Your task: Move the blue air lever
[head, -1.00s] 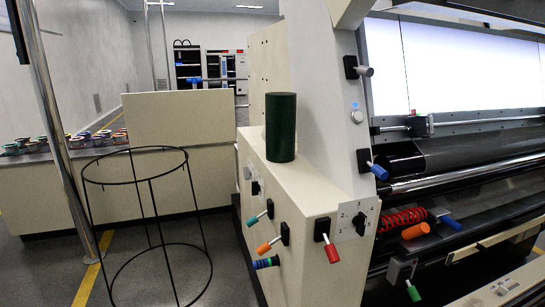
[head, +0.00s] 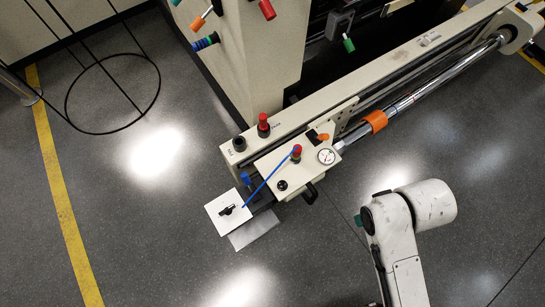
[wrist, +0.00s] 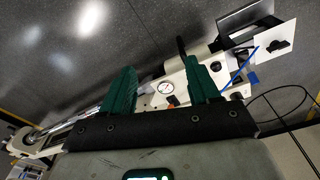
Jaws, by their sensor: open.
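A small upright blue lever (head: 245,179) stands at the left end of the beige machine rail, beside a white plate (head: 229,211) with a black knob. In the wrist view the blue lever (wrist: 253,77) shows at the right, beyond my right finger. A thin blue line runs from a red knob (head: 297,151) towards the plate; I cannot tell if it is a hose. My gripper (wrist: 162,77) has two green fingers, spread apart with nothing between them. The gauge box shows beyond the gap.
A round gauge (head: 326,156), an orange lever (head: 321,137) and a red button (head: 263,125) crowd the rail end. An orange collar (head: 376,121) sits on the chrome roller. A black wire stand (head: 112,95) is at the left. The floor below the rail is clear.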

